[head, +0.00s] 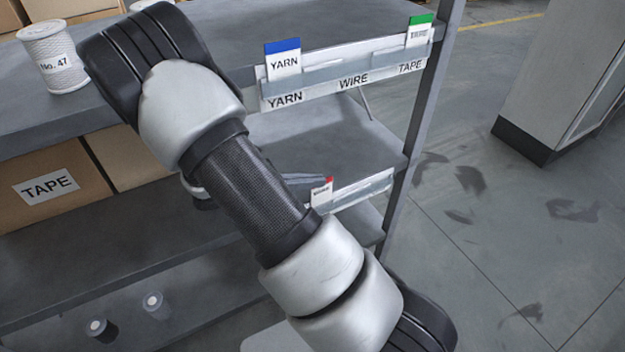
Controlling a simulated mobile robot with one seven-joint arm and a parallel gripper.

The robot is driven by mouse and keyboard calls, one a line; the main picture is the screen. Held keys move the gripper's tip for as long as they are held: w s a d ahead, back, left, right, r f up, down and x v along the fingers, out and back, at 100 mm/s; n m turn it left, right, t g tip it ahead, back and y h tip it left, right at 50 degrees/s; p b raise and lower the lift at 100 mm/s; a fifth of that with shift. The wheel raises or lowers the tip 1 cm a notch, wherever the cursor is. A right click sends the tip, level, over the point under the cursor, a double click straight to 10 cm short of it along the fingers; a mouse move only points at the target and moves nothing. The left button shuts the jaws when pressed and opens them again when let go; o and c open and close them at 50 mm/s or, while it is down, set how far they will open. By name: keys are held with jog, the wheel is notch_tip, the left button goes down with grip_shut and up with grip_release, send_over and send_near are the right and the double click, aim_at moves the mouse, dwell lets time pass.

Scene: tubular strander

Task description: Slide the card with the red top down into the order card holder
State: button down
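The order card holder (345,78) is a clear rail on the upper shelf edge, marked YARN, WIRE and TAPE. A blue-topped YARN card (283,62) stands over YARN and a green-topped card (419,32) over TAPE; the WIRE place holds no card.
The lower clear strip (365,190) runs right from the card to the shelf post (425,100). A No. 47 spool (53,58) stands on the upper shelf, a TAPE box (45,185) below it. A grey cabinet (560,75) stands right; the floor between is open.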

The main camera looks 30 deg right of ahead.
jog(key=shift+f+b, duration=1.15)
jog(key=shift+f, duration=0.8)
jog(key=c, duration=1.9)
grip_release()
jog(key=shift+c, duration=0.2)
jog(key=p+v, duration=0.3)
jog(key=v, duration=1.4)
jog(key=shift+a+p, duration=0.2)
jog(key=shift+p, duration=0.2)
